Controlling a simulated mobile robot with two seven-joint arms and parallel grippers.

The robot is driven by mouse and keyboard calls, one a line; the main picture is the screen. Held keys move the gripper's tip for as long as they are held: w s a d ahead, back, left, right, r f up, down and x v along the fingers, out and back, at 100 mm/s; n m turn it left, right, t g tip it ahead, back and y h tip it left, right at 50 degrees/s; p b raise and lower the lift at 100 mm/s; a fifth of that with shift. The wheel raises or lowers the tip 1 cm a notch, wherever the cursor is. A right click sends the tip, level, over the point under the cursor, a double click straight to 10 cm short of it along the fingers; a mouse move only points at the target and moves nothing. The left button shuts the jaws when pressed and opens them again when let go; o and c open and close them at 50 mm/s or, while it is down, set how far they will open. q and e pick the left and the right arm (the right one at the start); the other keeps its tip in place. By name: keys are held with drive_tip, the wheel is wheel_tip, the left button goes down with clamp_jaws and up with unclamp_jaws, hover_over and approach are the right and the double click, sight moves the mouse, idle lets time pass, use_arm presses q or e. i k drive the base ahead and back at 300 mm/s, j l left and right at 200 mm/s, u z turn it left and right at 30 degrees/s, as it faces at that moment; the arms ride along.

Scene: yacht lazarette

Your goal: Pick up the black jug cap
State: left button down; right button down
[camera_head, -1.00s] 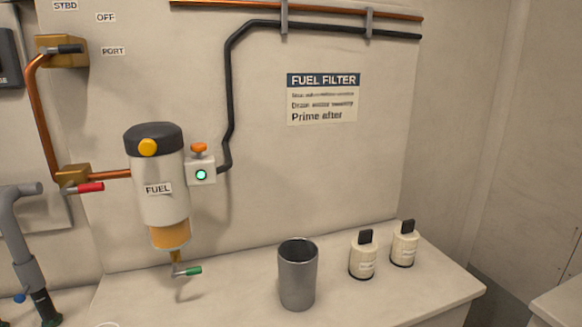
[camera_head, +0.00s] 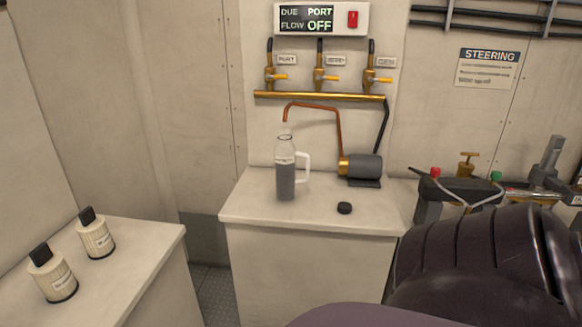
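The black jug cap (camera_head: 344,208) lies flat on the white counter (camera_head: 262,212), near its front edge. The jug (camera_head: 286,172) stands upright to the left of the cap, clear with a white handle on its right side and dark contents. Its mouth is uncovered, below the end of a copper spout.
A pump (camera_head: 362,168) sits on the counter behind the cap. A dark ribbed bulky object (camera_head: 480,255) fills the lower right. Two bottles (camera_head: 52,274) stand on another counter (camera_head: 150,245) at left, with a floor gap between the counters.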

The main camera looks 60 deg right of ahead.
sight(344, 209)
drive_tip(key=z, duration=1.95)
